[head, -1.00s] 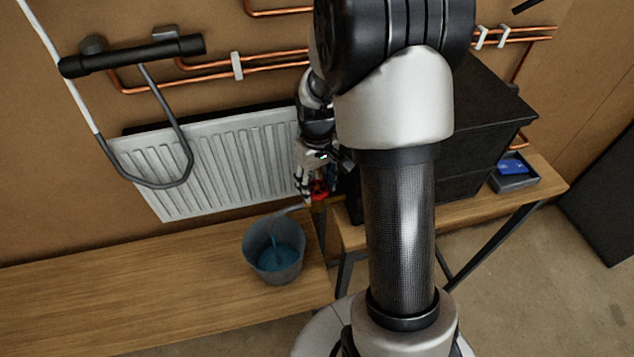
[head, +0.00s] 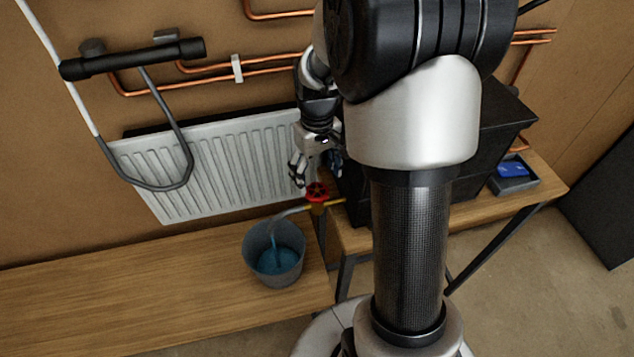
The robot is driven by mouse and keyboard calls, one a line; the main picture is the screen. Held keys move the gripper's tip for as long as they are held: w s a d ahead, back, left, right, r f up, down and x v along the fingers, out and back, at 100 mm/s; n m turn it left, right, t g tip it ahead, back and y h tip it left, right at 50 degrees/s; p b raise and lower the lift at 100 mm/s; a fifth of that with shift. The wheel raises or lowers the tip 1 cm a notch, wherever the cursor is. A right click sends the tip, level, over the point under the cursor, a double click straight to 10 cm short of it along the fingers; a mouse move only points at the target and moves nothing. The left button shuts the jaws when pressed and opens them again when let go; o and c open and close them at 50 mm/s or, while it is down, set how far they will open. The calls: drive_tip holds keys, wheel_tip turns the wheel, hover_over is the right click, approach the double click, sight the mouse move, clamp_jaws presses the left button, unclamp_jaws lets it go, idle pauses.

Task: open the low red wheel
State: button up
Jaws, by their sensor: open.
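The low red wheel (head: 317,191) sits on a brass valve near the right end of the radiator, at the gap between the two benches. My gripper (head: 312,180) is open, just above and behind the wheel in the picture, with its fingers pointing down. No finger is seen closed on the wheel. Whether a fingertip touches it I cannot tell. A grey spout runs left from the valve, and blue liquid streams from it into a grey bucket (head: 262,242).
A white radiator (head: 230,165) hangs on the wall behind. A black box (head: 495,130) stands on the right bench, partly behind my arm, beside a small tray with a blue item (head: 513,169). Copper pipes (head: 210,74) run above. The left bench (head: 130,290) is mostly clear.

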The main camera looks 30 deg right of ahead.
sight(316, 192)
wheel_tip(316, 192, up, 7)
idle(0.3)
drive_tip(key=shift+f, duration=0.15)
drive_tip(key=s+a+f+t+b, duration=0.2)
drive_tip(key=s+a+f+b, duration=0.3)
drive_tip(key=s+b, duration=0.4)
drive_tip(key=s+a+f+t+b, duration=0.2)
drive_tip(key=s+a+f+b, duration=0.4)
drive_tip(key=s+b, duration=0.4)
drive_tip(key=shift+s+a+f+t+b, duration=0.25)
drive_tip(key=shift+a+b, duration=0.25)
drive_tip(key=shift+a, duration=0.4)
